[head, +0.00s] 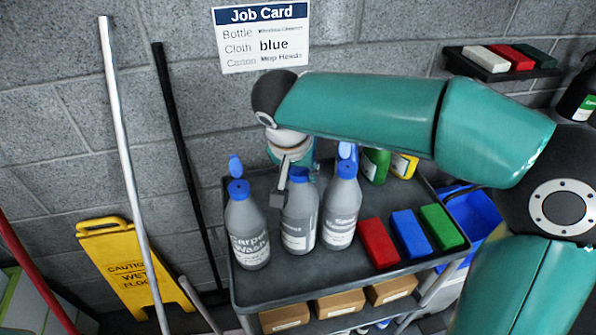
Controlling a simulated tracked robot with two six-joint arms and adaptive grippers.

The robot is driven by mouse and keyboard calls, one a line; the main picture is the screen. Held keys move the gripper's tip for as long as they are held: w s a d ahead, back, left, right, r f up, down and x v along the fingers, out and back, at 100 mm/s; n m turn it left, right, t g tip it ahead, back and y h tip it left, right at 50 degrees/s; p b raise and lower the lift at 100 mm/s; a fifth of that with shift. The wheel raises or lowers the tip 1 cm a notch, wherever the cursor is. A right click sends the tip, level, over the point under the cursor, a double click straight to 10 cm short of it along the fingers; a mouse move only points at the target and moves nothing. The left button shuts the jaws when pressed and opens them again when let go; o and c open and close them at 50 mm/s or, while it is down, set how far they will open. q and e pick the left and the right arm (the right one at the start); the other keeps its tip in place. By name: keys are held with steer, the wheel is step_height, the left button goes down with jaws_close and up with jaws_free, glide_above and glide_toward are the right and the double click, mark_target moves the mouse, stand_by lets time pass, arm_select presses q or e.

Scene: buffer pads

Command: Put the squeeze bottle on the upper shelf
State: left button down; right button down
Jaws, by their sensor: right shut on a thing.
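Three grey bottles with blue caps stand in a row on the top tray of a dark cart (352,278). The left bottle (247,232) reads "Carpet Wash". The middle bottle (299,218) and the right bottle (341,212) have labels too small to read. My right gripper (284,190) reaches down from above and is shut on the middle bottle near its neck; the far finger is partly hidden. The middle bottle looks nearly upright, and I cannot tell whether it touches the tray. My left gripper is not in view.
Red (379,243), blue (410,234) and green (441,227) pads lie on the tray's right side. Cardboard boxes (337,303) sit below. A wall shelf (503,69) holds several pads. A yellow floor sign (125,268) and poles stand left. A job card (261,38) hangs above.

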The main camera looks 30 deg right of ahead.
steer(key=shift+f, duration=0.25)
steer(key=shift+f, duration=0.15)
steer(key=c, duration=0.7)
jaws_free()
steer(key=shift+o, duration=0.2)
